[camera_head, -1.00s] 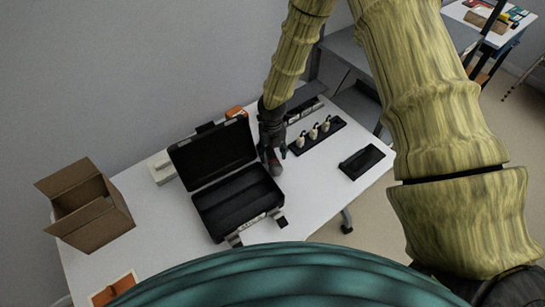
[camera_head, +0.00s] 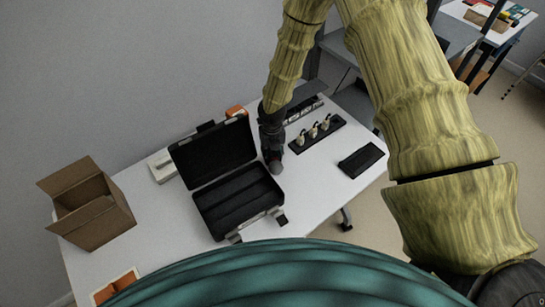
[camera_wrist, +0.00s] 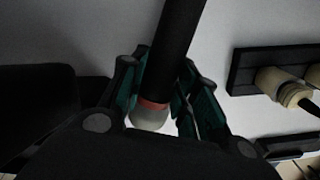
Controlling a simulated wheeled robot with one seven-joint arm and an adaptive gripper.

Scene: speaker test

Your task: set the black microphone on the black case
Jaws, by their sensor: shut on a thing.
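The black microphone (camera_wrist: 176,45) with a red ring and a grey head is between the green-padded fingers of my gripper (camera_wrist: 162,88) in the wrist view. My gripper is shut on it. In the head view, my gripper (camera_head: 272,150) is over the white table, just right of the open black case; the microphone's grey head (camera_head: 276,167) shows below it, and the rest is mostly hidden. The black case (camera_head: 240,207) lies open, lid raised at the back, its dark interior looking empty. I cannot tell whether the microphone touches the table.
A black strip with several pale pieces (camera_head: 316,133) lies right of my gripper. A flat black box (camera_head: 362,160) lies near the table's right edge. An open cardboard box (camera_head: 88,205) stands at the left. Bare white table (camera_head: 310,190) lies right of the case.

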